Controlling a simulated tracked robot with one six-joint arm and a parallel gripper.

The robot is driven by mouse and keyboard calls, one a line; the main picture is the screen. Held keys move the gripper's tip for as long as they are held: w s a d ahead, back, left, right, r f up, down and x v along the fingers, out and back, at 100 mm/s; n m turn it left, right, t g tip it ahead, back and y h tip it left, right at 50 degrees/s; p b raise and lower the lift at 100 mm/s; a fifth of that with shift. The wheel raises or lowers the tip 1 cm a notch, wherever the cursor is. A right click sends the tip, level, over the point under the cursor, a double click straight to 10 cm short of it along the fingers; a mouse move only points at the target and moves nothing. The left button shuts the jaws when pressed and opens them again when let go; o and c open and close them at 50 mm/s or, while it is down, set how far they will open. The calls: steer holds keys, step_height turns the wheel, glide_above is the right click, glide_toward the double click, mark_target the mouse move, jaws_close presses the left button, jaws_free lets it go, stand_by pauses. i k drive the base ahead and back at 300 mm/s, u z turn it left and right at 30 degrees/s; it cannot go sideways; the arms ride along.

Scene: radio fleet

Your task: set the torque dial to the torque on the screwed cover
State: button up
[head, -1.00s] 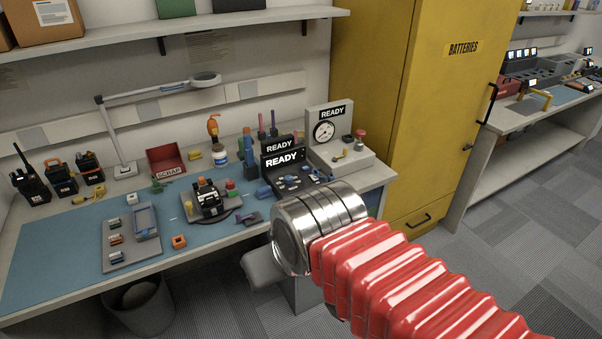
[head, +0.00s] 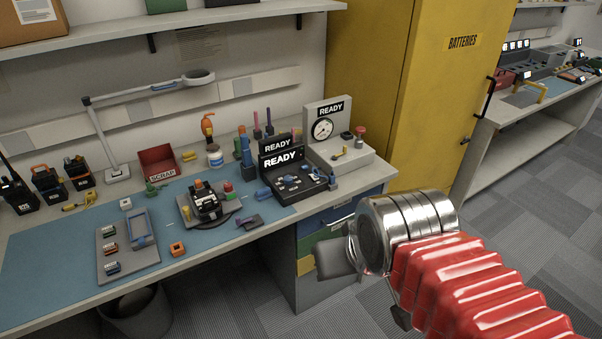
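A black console (head: 290,184) with a READY screen and several small knobs stands at the right part of the workbench. A second READY screen shows just behind it. I cannot tell which knob is the torque dial, and no torque figure is readable. A dark device with an orange part (head: 206,203) sits in a grey fixture on the blue mat; a screwed cover on it cannot be made out. My gripper (head: 340,258) is in front of the bench's right end, apart from the console. The metal wrist partly hides it, so its opening and any load are unclear.
A gauge unit (head: 323,129) marked READY stands behind the console. A grey tray (head: 128,262), a red SCRAP bin (head: 158,162) and several radios stand further left. A lamp arm (head: 140,93) spans the back. A yellow BATTERIES cabinet (head: 430,110) is at right; open floor lies before it.

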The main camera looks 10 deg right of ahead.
mark_target(288, 179)
steer(key=u, duration=0.05)
steer(key=i, duration=1)
steer(key=z, duration=0.05)
